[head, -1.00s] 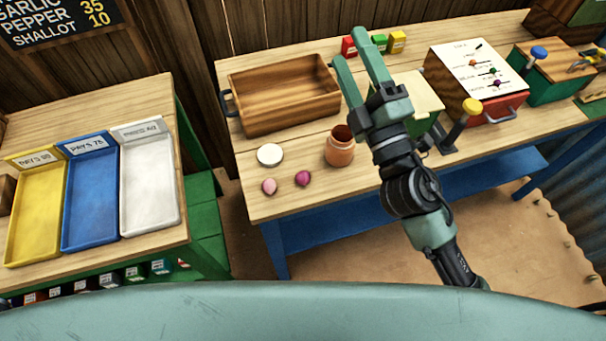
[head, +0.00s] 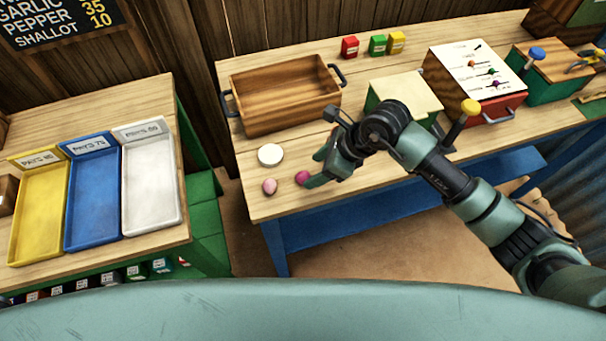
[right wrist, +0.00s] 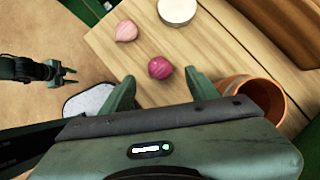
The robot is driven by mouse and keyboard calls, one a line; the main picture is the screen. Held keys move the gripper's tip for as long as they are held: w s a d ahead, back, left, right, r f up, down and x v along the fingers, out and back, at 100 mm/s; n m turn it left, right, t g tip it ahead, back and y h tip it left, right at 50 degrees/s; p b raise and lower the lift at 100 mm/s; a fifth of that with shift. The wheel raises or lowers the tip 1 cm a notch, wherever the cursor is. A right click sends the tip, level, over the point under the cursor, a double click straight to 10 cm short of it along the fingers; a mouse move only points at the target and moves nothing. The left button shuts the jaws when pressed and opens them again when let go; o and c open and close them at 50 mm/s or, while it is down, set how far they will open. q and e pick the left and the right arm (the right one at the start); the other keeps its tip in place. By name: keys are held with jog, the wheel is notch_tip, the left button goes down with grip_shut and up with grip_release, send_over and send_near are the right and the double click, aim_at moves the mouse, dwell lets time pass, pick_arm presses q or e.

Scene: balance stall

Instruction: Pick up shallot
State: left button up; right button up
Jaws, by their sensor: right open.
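Two small bulbs lie on the wooden workbench (head: 245,200). One is pale pink and pointed (head: 269,186), the other rounder and magenta (head: 302,177). The pale pink one looks more like a shallot; I cannot be sure. In the right wrist view the magenta bulb (right wrist: 160,68) sits just ahead of and between my open right fingertips (right wrist: 160,82), and the pale pink bulb (right wrist: 127,31) lies farther off to the left. In the head view my right gripper (head: 316,168) is empty beside the magenta bulb. My left gripper (right wrist: 60,75) shows small in the right wrist view, fingers apart.
A white round lid (head: 270,154) lies behind the bulbs. An orange jar (right wrist: 262,95) stands close right of my right gripper in the wrist view; my arm hides it in the head view. A wooden crate (head: 236,106) stands behind. Coloured trays (head: 40,215) are at left.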

aim_at(307, 176)
jog(key=p+x, duration=0.1)
jog(key=x, duration=0.2)
jog(key=shift+a+f+p, duration=0.1)
jog(key=shift+f+p, duration=0.25)
jog(key=shift+p, duration=0.05)
jog(key=shift+w+a+f, duration=0.1)
jog(key=shift+a+f, duration=0.15)
jog(key=shift+f, duration=0.35)
grip_shut()
